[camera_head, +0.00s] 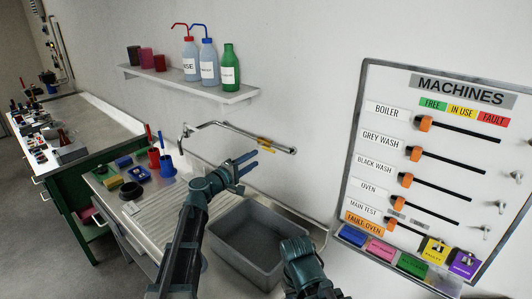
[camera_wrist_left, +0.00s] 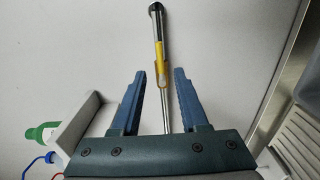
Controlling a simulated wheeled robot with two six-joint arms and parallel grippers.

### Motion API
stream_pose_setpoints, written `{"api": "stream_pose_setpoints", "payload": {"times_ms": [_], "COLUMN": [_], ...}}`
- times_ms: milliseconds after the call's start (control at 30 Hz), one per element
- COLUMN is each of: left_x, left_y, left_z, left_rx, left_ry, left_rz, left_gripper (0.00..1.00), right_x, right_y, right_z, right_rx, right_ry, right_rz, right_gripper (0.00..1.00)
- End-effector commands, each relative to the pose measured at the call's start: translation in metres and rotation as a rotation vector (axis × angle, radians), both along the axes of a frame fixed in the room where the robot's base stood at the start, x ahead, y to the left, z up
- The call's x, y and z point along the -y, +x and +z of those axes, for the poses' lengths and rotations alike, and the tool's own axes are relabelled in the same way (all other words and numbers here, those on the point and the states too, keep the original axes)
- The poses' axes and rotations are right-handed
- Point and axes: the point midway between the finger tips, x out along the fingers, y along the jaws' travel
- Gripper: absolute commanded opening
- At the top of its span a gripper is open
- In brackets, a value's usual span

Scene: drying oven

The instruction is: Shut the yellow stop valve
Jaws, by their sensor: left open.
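The yellow stop valve (camera_head: 267,144) sits on the metal pipe (camera_head: 230,127) that runs along the wall above the sink. In the left wrist view its yellow lever (camera_wrist_left: 161,68) lies along the pipe (camera_wrist_left: 157,35), in line with the gap between my fingers. My left gripper (camera_head: 249,163) is open and empty, just below and left of the valve in the head view. Its two fingers (camera_wrist_left: 159,74) also show in the wrist view, apart from each other. My right gripper (camera_head: 298,248) is over the right part of the sink; its jaws are unclear.
A grey basin (camera_head: 240,262) sits in the sink below the arms. A shelf (camera_head: 235,97) with bottles is on the wall above left. A MACHINES board (camera_head: 345,190) with sliders is at the right. Red and blue items stand on the left counter. The wall around the pipe is clear.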

Motion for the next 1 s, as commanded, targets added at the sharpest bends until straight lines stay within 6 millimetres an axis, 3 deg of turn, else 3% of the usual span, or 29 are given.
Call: {"api": "stream_pose_setpoints", "payload": {"times_ms": [33,200,400,867,1000], "left_x": [0.007,0.025,0.04,0.046,0.046], "left_y": [0.013,0.038,0.056,0.063,0.063], "left_z": [0.0,0.0,0.0,0.0,0.0], "left_rx": [0.0,0.0,0.0,0.0,0.001], "left_ry": [0.0,0.0,0.0,0.0,0.001], "left_rz": [-0.002,-0.002,-0.001,0.0,0.0], "left_gripper": [0.44,0.44,0.44,0.44,0.22], "right_x": [0.0,0.0,0.0,0.0,0.0], "right_y": [0.0,0.0,0.0,0.0,0.0], "right_z": [0.0,0.0,0.0,0.0,0.0], "right_rx": [0.0,0.0,0.0,0.0,0.0], "right_ry": [0.0,0.0,0.0,0.0,0.0], "right_rz": [0.0,0.0,0.0,0.0,0.0], "right_gripper": [0.5,0.5,0.5,0.5,0.5]}}
